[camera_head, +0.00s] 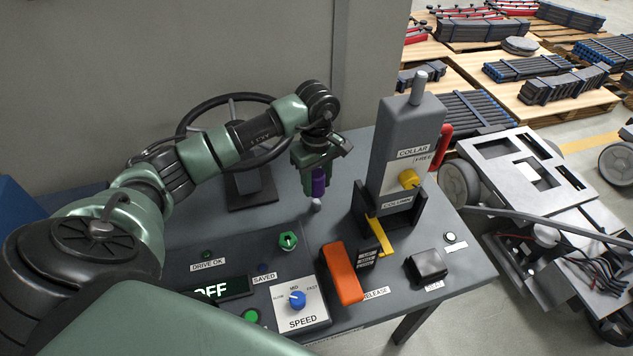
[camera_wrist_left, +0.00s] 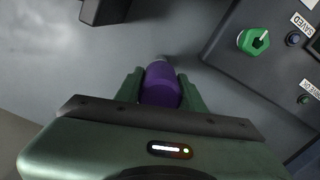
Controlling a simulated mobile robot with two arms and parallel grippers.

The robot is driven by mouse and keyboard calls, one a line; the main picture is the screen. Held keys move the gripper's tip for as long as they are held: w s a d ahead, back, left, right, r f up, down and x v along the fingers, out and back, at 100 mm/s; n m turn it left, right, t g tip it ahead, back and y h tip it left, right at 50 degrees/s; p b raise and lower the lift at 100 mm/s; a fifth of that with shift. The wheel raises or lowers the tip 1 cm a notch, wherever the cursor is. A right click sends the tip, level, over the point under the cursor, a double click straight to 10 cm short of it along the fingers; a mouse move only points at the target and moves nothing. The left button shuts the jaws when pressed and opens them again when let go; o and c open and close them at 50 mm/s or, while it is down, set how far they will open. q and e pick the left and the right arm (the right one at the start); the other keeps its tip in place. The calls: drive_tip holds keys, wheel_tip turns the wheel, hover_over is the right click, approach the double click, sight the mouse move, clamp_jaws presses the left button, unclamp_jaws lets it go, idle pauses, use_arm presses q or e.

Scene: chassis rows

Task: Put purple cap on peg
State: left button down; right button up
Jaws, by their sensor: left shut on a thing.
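My left gripper (camera_head: 318,180) is shut on the purple cap (camera_head: 318,187), with its fingers pointing down over the grey bench. In the left wrist view the purple cap (camera_wrist_left: 161,84) sits between the two green fingers of the left gripper (camera_wrist_left: 160,88). My right gripper is not in view.
A black handwheel (camera_head: 240,100) is behind the arm. A green knob (camera_head: 288,241), an orange lever (camera_head: 342,272) and a speed dial (camera_head: 297,299) lie nearer the front.

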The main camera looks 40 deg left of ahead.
sight(316, 202)
use_arm(q)
drive_tip(key=shift+b, duration=0.3)
idle(0.6)
drive_tip(key=shift+f, duration=0.15)
drive_tip(key=shift+f+b, duration=3.1)
drive_tip(key=shift+f, duration=0.25)
drive_tip(key=c, duration=0.8)
unclamp_jaws()
drive_tip(key=shift+r, duration=0.1)
